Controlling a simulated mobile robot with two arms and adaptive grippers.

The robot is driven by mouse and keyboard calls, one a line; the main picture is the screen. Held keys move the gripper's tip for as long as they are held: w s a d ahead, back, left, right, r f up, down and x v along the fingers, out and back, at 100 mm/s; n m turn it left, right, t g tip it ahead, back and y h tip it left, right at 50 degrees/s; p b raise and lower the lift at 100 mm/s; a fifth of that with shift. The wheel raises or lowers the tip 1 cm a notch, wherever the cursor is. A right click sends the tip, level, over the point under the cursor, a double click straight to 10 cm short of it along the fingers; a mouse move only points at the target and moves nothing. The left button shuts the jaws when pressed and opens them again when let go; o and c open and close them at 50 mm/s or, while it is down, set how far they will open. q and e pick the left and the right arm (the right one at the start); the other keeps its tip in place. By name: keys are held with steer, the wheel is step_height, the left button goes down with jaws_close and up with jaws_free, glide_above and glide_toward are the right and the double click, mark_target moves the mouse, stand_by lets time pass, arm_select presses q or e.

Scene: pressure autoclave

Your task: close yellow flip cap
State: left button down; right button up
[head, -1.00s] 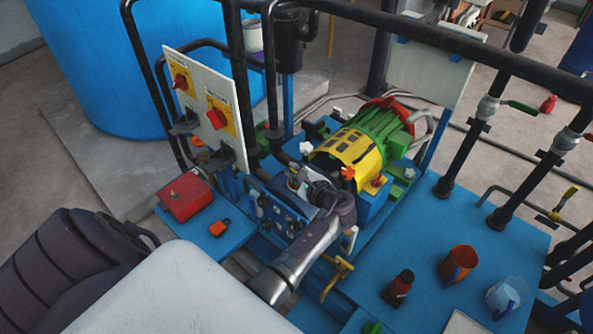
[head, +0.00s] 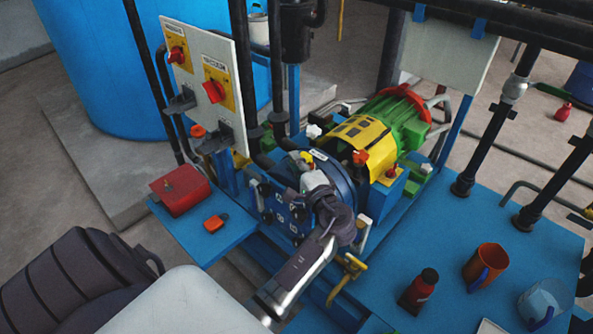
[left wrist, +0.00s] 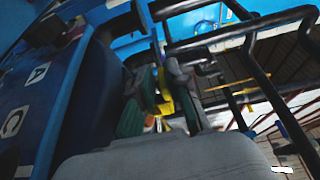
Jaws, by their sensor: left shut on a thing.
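The yellow flip cap (head: 306,157) shows as a small yellow patch on top of the round blue autoclave body (head: 335,175). My left gripper (head: 310,168) reaches over the blue body from the front and meets the cap there. In the left wrist view, the two green-padded fingers of my left gripper (left wrist: 165,98) are closed around a yellow piece, the flip cap (left wrist: 166,106). The fingers and wrist hide much of the cap, so its exact angle cannot be told. My right gripper is in neither view.
A white panel with red switches (head: 205,80) and black pipes stand close left of the gripper. A yellow-green motor (head: 375,135) lies behind.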

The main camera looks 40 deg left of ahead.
arm_select(q)
steer(key=shift+r+n, duration=0.3)
steer(key=c, duration=1.3)
jaws_free()
steer(key=shift+f, duration=0.15)
steer(key=shift+s+f+b, duration=0.1)
steer(key=shift+f+b, duration=0.15)
steer(key=shift+b, duration=0.05)
